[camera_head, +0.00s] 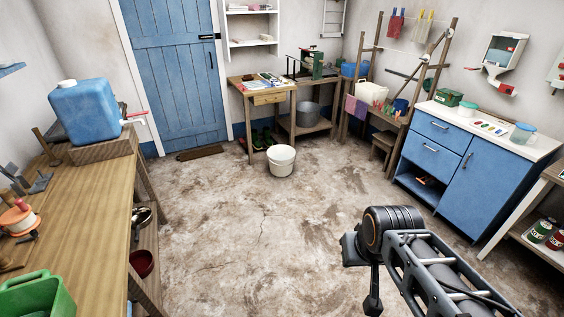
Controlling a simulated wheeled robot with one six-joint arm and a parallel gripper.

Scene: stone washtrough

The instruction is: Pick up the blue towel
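I cannot clearly make out a blue towel. Pink and purplish cloths (356,107) hang over the front of a wooden wash stand at the back right, with a small, unclear blue item (400,105) to their right. Small red cloths or gloves (395,26) hang on the wall above. My gripper (362,278) is at the lower right, over the open floor and far from the stand. Its fingers are small and partly hidden by the wrist, so I cannot tell whether it is open. I see nothing held in it.
A white bucket (281,160) stands on the floor. A wooden workbench (100,215) with a blue canister (85,110) runs along the left. A blue cabinet (438,165) stands at the right, beside a shelf with cans (540,231). The middle floor is clear.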

